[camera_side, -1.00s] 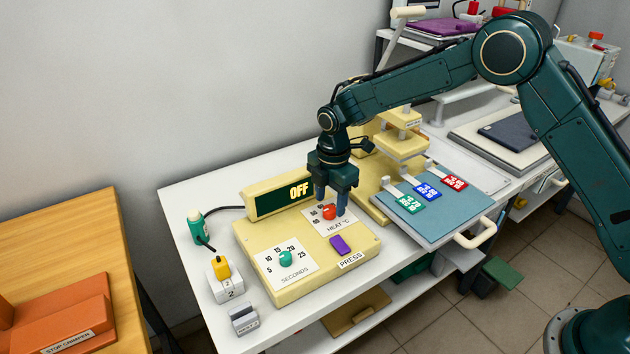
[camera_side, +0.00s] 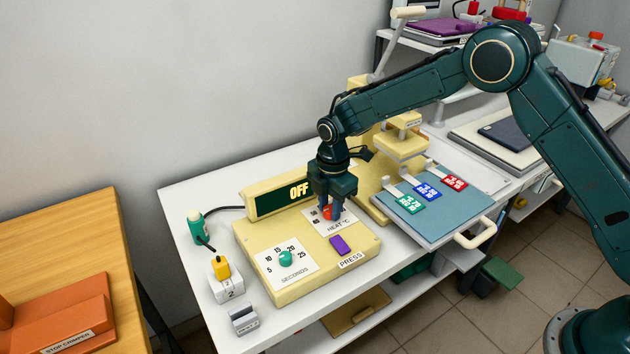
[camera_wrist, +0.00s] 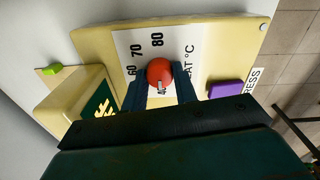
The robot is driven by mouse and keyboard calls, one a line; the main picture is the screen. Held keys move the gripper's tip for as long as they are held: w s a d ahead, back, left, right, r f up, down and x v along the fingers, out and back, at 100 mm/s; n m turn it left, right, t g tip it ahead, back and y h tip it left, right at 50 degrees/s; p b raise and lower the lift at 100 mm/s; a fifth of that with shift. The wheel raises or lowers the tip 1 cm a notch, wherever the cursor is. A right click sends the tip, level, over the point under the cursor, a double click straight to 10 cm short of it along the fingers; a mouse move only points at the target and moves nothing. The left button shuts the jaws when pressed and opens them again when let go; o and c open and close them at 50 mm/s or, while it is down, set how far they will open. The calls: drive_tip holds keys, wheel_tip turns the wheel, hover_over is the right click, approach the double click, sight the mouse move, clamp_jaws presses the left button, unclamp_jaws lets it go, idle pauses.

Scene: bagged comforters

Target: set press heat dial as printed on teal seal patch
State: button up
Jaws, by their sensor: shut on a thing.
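The red heat dial (camera_side: 328,213) sits on its white "HEAT °C" plate on the cream control box (camera_side: 300,289). It also shows in the wrist view (camera_wrist: 159,72), where 60, 70 and 80 can be read around it. My gripper (camera_side: 332,211) points down with its fingers on both sides of the dial, shut on it. In the wrist view the fingers (camera_wrist: 161,90) hide part of the scale. The teal seal patch (camera_side: 410,204) lies on the blue tray, beside a blue patch (camera_side: 428,191) and a red patch (camera_side: 454,182); its print is too small to read.
The teal seconds dial (camera_side: 286,258) and purple press button (camera_side: 340,245) are on the same box. The display (camera_side: 280,199) reads OFF. The blue tray (camera_side: 455,212) with a handle is at the right. A yellow switch (camera_side: 221,268) stands at the left.

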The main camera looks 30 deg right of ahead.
drive_tip(key=shift+m, duration=0.5)
drive_tip(key=m, duration=0.2)
drive_tip(key=shift+m, duration=0.3)
drive_tip(key=m, duration=0.3)
drive_tip(key=shift+m, duration=0.4)
drive_tip(key=m, duration=1.2)
drive_tip(key=shift+w+m, duration=0.1)
drive_tip(key=shift+m, duration=0.2)
drive_tip(key=m, duration=0.6)
drive_tip(key=shift+m, duration=0.4)
drive_tip(key=o, duration=1)
drive_tip(key=shift+c, duration=0.2)
